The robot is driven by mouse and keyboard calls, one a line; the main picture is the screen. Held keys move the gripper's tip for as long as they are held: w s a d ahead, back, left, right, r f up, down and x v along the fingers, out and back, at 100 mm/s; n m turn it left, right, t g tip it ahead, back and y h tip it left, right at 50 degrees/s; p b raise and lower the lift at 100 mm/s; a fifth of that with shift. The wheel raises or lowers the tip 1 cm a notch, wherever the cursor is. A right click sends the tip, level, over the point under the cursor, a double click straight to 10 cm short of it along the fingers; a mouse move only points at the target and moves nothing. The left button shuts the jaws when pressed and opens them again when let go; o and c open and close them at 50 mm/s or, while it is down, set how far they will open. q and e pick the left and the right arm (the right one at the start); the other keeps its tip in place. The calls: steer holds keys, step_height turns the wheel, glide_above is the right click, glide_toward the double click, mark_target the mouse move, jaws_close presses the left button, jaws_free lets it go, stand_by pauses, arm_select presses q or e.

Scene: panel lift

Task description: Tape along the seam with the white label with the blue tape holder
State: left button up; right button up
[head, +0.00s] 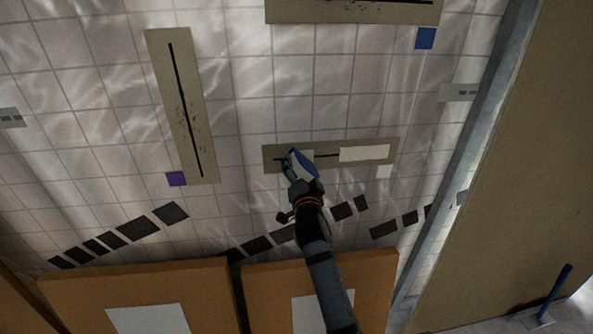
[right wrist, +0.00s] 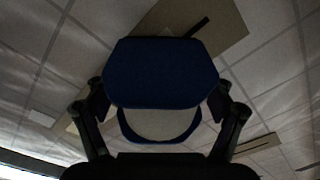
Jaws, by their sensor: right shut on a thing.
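The seam with the white label is a dark line (head: 328,156) on a beige strip (head: 269,160) on the tiled wall. The white label (head: 384,171) is below the strip's right end. A white band (head: 365,153) covers the right part of the seam. My right gripper (head: 296,168) is shut on the blue tape holder (head: 306,165), at the left part of the strip. In the right wrist view the blue tape holder (right wrist: 163,73) sits between both fingers, with a pale part below it. Contact with the wall cannot be told. My left gripper is not in view.
Another seam strip (head: 165,77) with a purple label (head: 176,179) is at left. One with a blue label (head: 425,38) is at the top. Orange-brown boards (head: 210,285) stand below. A grey post (head: 488,110) and brown panel (head: 520,180) are at right.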

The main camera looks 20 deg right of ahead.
mark_target(309, 161)
steer(key=shift+s+d+r, duration=0.1)
steer(key=shift+s+d, duration=0.1)
steer(key=shift+d, duration=1.2)
steer(key=shift+d+b, duration=0.1)
steer(key=shift+b, duration=0.2)
steer(key=shift+s+d+b, duration=0.15)
steer(key=shift+d+b, duration=0.1)
steer(key=shift+d, duration=0.55)
steer(key=shift+s+d+b, duration=0.1)
steer(key=shift+d+b, duration=0.1)
steer(key=shift+d, duration=0.55)
steer(key=shift+s+d, duration=0.1)
steer(key=shift+d, duration=0.4)
steer(key=shift+s+d+b, duration=0.25)
steer(key=shift+d+b, duration=0.25)
steer(key=shift+d, duration=0.6)
steer(key=shift+s+d+b, duration=0.15)
steer(key=shift+d+b, duration=0.05)
steer(key=shift+d, duration=0.35)
steer(key=shift+s+d+b, duration=0.15)
steer(key=shift+d+b, duration=0.05)
steer(key=shift+d, duration=0.3)
steer(key=shift+s+d, duration=0.1)
steer(key=shift+d, duration=0.5)
steer(key=shift+s, duration=0.15)
